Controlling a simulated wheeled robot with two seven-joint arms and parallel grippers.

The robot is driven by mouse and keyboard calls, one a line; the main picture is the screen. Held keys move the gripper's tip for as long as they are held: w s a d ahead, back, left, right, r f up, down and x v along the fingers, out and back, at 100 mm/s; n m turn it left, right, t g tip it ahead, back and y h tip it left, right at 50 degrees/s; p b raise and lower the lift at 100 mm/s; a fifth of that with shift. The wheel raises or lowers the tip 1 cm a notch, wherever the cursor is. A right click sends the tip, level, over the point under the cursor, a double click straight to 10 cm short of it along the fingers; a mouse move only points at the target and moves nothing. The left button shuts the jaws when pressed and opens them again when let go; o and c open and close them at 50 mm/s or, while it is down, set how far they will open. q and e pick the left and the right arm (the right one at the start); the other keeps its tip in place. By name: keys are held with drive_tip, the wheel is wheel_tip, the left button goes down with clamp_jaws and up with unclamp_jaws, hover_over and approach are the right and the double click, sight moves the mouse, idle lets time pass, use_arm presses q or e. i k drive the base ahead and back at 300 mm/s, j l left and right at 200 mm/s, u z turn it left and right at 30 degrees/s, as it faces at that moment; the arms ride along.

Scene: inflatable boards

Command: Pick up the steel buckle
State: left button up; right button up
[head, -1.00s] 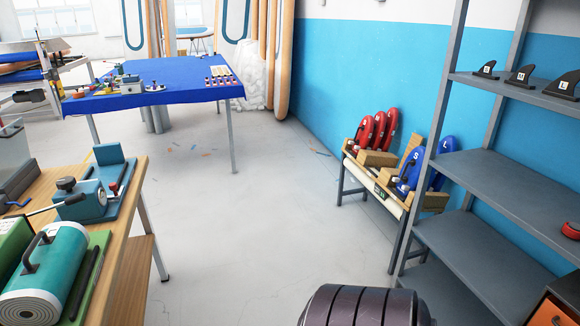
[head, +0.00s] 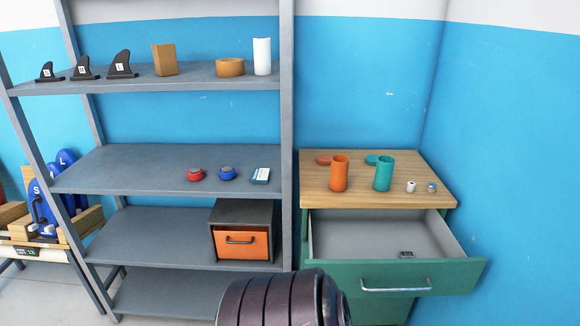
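A small dark grey metallic piece, which looks like the steel buckle (head: 406,254), lies inside the open drawer (head: 345,235) of the green cabinet, on the drawer floor toward its front right. It is small, and its details are hard to make out. A dark ribbed part of my own body shows at the bottom middle of the head view. Neither of my grippers is in view.
The green cabinet's wooden top (head: 320,190) holds an orange cup (head: 339,174), a teal cup (head: 383,174), lids and two small pieces. A grey shelf rack (head: 120,172) stands left, with fins, discs and an orange-drawer box (head: 240,243). Blue walls close the right corner.

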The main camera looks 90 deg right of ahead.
sight(402, 255)
drive_tip(key=z, duration=3.7)
drive_tip(key=i+j+z, duration=0.1)
drive_tip(key=i+j, duration=0.15)
drive_tip(key=j, duration=0.15)
drive_tip(key=i+j+z, duration=0.1)
drive_tip(key=i+j, duration=0.15)
drive_tip(key=j, duration=0.15)
drive_tip(key=i+j+z, duration=0.1)
drive_tip(key=j, duration=0.3)
drive_tip(key=i, duration=0.1)
